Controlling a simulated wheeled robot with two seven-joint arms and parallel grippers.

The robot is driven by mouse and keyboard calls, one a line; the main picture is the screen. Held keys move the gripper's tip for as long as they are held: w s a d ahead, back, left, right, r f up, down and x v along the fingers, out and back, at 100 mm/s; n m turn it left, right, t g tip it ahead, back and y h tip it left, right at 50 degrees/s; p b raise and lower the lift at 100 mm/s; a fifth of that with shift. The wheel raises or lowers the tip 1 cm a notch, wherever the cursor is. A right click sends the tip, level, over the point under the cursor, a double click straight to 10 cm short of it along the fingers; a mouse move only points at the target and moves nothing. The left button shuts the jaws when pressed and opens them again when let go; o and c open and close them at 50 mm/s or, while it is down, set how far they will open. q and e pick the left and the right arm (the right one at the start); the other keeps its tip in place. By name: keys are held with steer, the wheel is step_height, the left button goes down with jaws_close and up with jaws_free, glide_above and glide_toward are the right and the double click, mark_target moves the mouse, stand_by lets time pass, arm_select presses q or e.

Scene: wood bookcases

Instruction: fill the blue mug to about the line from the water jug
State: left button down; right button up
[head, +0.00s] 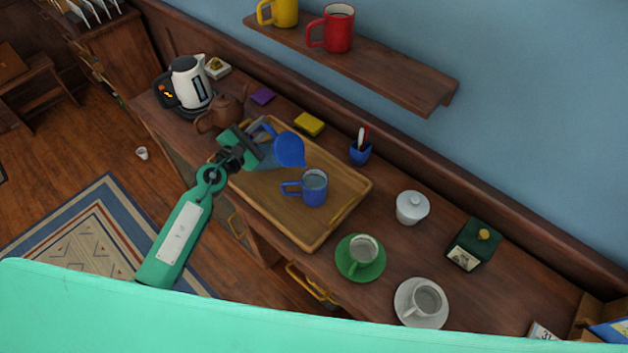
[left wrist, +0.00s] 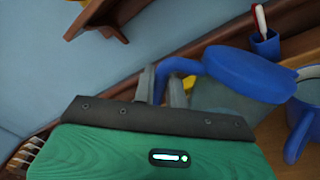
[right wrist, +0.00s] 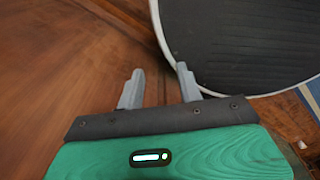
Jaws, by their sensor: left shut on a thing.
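The water jug (head: 289,150) has a clear body, a blue lid and a blue handle. My left gripper (head: 250,145) is shut on its handle, which shows between the fingers in the left wrist view (left wrist: 163,80). The jug is held above the tray, tilted with its lid toward the blue mug. The blue mug (head: 313,196) stands upright on the wooden tray (head: 268,207), its handle to the left; part of it shows in the left wrist view (left wrist: 303,112). I cannot tell its water level or see the line. My right gripper (right wrist: 158,80) is open and empty.
A brown teapot (head: 222,112) and a kettle (head: 188,85) stand behind the tray's left end. A blue pen cup (head: 360,153) is behind it. A green cup and saucer (head: 360,272) and white sugar bowl (head: 411,208) are to the right. A shelf (head: 400,75) hangs above.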

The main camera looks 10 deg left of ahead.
arm_select(q)
steer(key=shift+w+a+r+n, duration=0.1)
steer(key=shift+a+r+n, duration=0.2)
steer(key=shift+n, duration=0.3)
steer(key=w+a+f+n+b, duration=0.3)
steer(key=a+f+n+b, duration=0.15)
steer(key=a+n, duration=0.3)
steer(key=shift+n, duration=0.25)
steer(key=shift+w+d+r+p, duration=0.1)
steer(key=shift+d+r+p, duration=0.1)
steer(key=shift+r+p, duration=0.95)
steer(key=shift+d+r+p, duration=0.2)
steer(key=shift+r+p, duration=0.8)
steer(key=shift+p, duration=0.15)
steer(key=shift+r, duration=0.1)
